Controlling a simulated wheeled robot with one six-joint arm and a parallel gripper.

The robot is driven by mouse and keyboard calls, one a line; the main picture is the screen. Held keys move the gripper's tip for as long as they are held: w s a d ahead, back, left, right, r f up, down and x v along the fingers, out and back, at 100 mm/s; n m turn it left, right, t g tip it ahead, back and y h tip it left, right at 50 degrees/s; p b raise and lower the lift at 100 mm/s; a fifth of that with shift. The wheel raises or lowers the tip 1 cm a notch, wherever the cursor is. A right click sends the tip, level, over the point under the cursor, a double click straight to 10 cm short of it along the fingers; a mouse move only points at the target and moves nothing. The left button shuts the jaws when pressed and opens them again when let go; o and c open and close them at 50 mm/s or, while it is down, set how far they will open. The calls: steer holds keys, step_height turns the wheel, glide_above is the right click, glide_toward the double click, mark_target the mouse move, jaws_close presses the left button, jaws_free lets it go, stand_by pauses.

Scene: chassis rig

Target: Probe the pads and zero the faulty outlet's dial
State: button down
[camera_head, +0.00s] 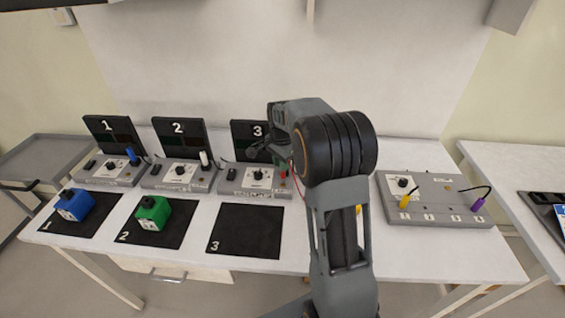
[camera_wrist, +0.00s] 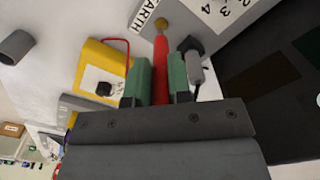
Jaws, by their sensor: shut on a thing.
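My gripper (camera_wrist: 159,85) is shut on a red probe (camera_wrist: 160,62), between two green fingers. The probe's tip is at or just short of a brass stud (camera_wrist: 162,26) beside an EARTH label (camera_wrist: 143,16); I cannot tell if they touch. In the head view my gripper is at the right end of outlet unit 3 (camera_head: 232,188), largely hidden by my arm. Unit 3's dial (camera_head: 258,173) shows. Outlet unit 2 (camera_head: 150,183) and outlet unit 1 (camera_head: 92,178) each have a dial. A grey panel (camera_head: 440,214) at right has a dial (camera_head: 403,184) and numbered pads.
A blue box (camera_head: 76,204) sits on mat 1 and a green box (camera_head: 150,213) on mat 2. Black mat 3 (camera_head: 246,232) is bare. A yellow tester (camera_wrist: 92,62) with a red lead and a grey plug (camera_wrist: 193,62) flank the probe. The panel carries yellow and purple plugs.

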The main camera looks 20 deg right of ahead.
steer(key=shift+f, duration=0.55)
stand_by(1.1)
steer(key=shift+r, duration=0.1)
steer(key=shift+r+p, duration=2.6)
steer(key=shift+r, duration=0.9)
